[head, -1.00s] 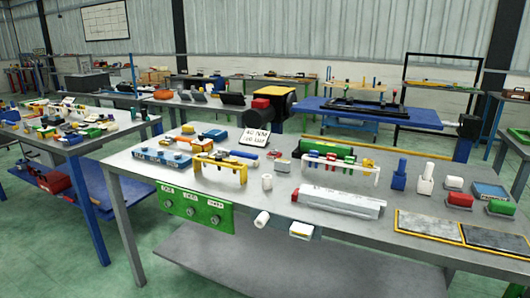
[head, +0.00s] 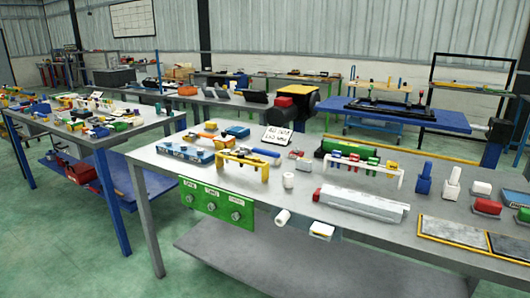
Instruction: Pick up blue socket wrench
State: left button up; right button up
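A blue handle-like piece (head: 263,152) lies on the grey workbench (head: 300,222), just behind the right end of a yellow rack (head: 243,163). It may be the blue socket wrench, but it is small and I cannot be sure of its shape. Part of it seems hidden by the rack. Neither of my grippers shows in the head view.
A white card (head: 278,138) stands behind the blue piece. To the right are a white rack (head: 398,171), a silver box (head: 362,204) and a blue block (head: 424,178). A green panel (head: 217,202) hangs at the bench front. Green floor is open at front left.

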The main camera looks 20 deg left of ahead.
aim_at(243, 148)
jog(key=j+z, duration=0.15)
jog(key=j, duration=0.8)
jog(key=j+z, duration=0.1)
jog(key=j, duration=0.9)
jog(key=j+z, duration=0.15)
jog(key=j, duration=0.85)
jog(key=j+z, duration=0.15)
jog(key=j, duration=0.8)
jog(key=k, duration=0.05)
